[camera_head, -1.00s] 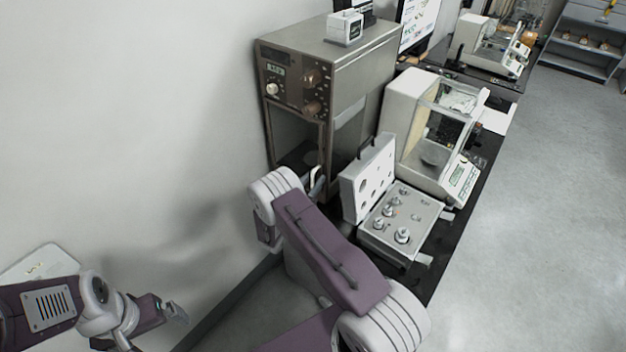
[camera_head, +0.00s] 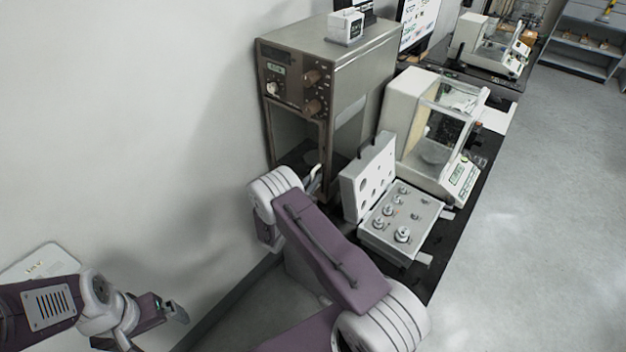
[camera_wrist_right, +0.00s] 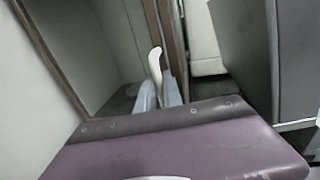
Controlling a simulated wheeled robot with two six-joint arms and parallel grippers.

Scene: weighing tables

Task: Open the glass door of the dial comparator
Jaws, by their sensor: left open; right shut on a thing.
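The dial comparator (camera_head: 345,85) is the tall grey-brown cabinet with knobs and a small display against the wall. Its lower front shows a clear glass door (camera_head: 297,140) in a brown frame, which looks shut or nearly so. A pale curved handle (camera_wrist_right: 155,63) is at the door's edge in the right wrist view. My right gripper (camera_wrist_right: 160,93) is shut on this handle, with a finger on each side. In the head view my right arm hides most of that grip. My left gripper (camera_head: 180,312) is open and empty, low at the left, well away from the comparator.
An open weight case (camera_head: 425,227) with several metal weights stands right of my right arm. A white balance with glass walls (camera_head: 402,110) stands behind it. A small white device (camera_head: 345,27) sits on the comparator. The wall is close on the left.

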